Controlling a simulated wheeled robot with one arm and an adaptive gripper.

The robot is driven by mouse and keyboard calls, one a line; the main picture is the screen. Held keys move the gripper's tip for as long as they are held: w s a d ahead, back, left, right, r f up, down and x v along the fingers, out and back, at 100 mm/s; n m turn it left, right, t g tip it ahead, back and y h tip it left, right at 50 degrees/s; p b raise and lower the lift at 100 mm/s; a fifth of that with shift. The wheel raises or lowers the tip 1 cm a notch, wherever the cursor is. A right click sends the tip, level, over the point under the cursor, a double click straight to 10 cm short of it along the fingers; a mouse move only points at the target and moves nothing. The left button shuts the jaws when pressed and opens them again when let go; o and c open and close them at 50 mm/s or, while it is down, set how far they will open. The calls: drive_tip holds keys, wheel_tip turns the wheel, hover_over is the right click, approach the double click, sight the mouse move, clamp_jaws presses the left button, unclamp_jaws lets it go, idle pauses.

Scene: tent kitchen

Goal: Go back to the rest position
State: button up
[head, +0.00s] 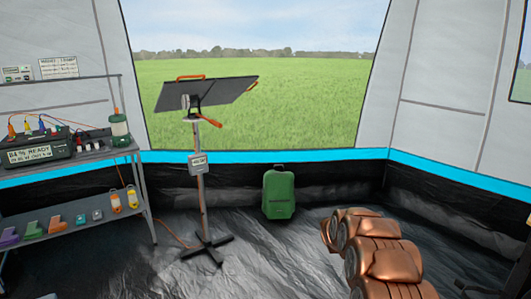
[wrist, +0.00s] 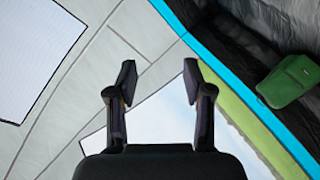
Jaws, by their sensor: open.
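My gripper (wrist: 158,82) shows in the wrist view with its two dark fingers spread apart and nothing between them. Behind the fingers are only the tent wall and its window, tilted in the picture. In the head view my copper-coloured arm is at the lower right, and the gripper itself is not seen there.
A shelf rack (head: 75,157) with a power station (head: 38,150) stands at the left. A panel (head: 207,94) on a stand (head: 200,200) is left of centre. A green case (head: 279,194) stands by the wall. The dark floor (head: 255,255) between is clear.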

drive_tip(key=s+a+r+n+t+y, duration=0.1)
drive_tip(key=a+r+y, duration=0.3)
drive_tip(key=a, duration=0.4)
drive_tip(key=s+a+r+n+t+y, duration=0.1)
drive_tip(key=a+r+y, duration=0.3)
drive_tip(key=a, duration=0.5)
drive_tip(key=s+a+n+g+y, duration=0.1)
drive_tip(key=s+a+g+y, duration=0.3)
drive_tip(key=s+a, duration=0.75)
drive_tip(key=s+f+g+y, duration=0.2)
drive_tip(key=s+g, duration=0.2)
drive_tip(key=s, duration=1.7)
drive_tip(key=s+d+f+m+g+h, duration=0.1)
drive_tip(key=s+d+m+g, duration=0.2)
drive_tip(key=s, duration=1.1)
drive_tip(key=s+d+f+g+h, duration=0.1)
drive_tip(key=s+d+g+h, duration=0.2)
drive_tip(key=s, duration=1)
wheel_tip(320, 180, up, 25)
drive_tip(key=s+d+y+p, duration=0.1)
drive_tip(key=s+p, duration=0.1)
drive_tip(key=p, duration=2.1)
drive_tip(key=shift+d, duration=0.25)
